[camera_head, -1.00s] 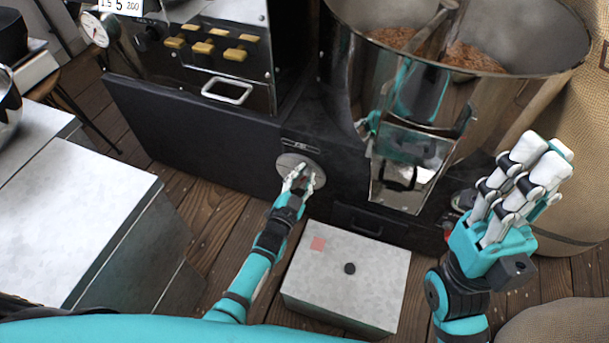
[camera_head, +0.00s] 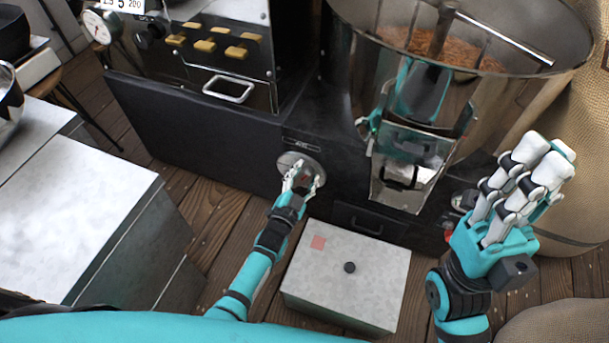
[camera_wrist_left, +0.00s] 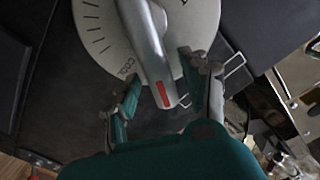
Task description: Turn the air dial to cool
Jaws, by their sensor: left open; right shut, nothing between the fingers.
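The air dial (camera_head: 290,160) is a pale round disc on the dark front of the roaster. In the left wrist view, its face (camera_wrist_left: 100,28) has tick marks and a label that appears to read COOL, left of the handle. The grey bar handle (camera_wrist_left: 141,38) has a red mark near its end, which points away from that label, to its right. My left gripper (camera_head: 304,184) is open at the dial. Its fingers (camera_wrist_left: 160,72) stand on either side of the handle; contact is unclear. My right gripper (camera_head: 535,160) is shut and empty, raised at the right.
A pale box (camera_head: 375,268) with a black knob stands on the floor below the dial. A metal chute (camera_head: 408,180) and a large drum (camera_head: 530,100) with beans are to the right. A grey-topped cabinet (camera_head: 75,215) stands at the left.

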